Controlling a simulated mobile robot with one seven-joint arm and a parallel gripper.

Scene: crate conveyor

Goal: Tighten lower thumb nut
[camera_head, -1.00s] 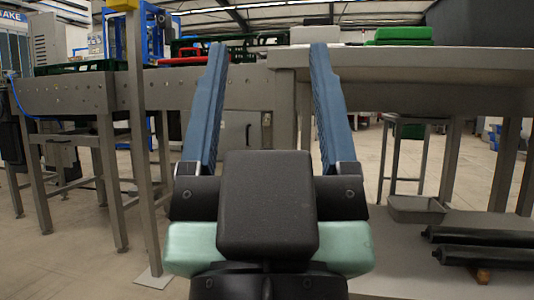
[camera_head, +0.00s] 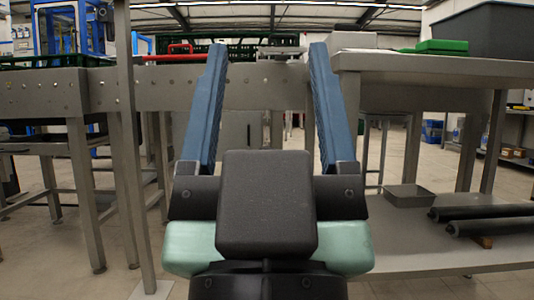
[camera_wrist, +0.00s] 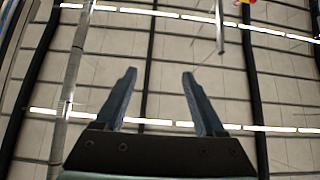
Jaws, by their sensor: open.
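My gripper (camera_head: 264,105) is in the middle of the head view, its two blue fingers spread wide and pointing up, with nothing between them. In the wrist view my gripper (camera_wrist: 160,75) is also open and empty, against the ceiling and its light strips. The conveyor (camera_head: 225,92) runs across behind my gripper, with a row of small bolts along its grey side. I cannot make out a thumb nut in either view.
A grey workbench (camera_head: 430,67) stands on the right with a green case (camera_head: 450,47) on top. Its lower shelf holds a metal tray (camera_head: 408,196) and black rollers (camera_head: 490,222). A metal post (camera_head: 127,150) stands at left. A red-handled item (camera_head: 168,52) lies on the conveyor.

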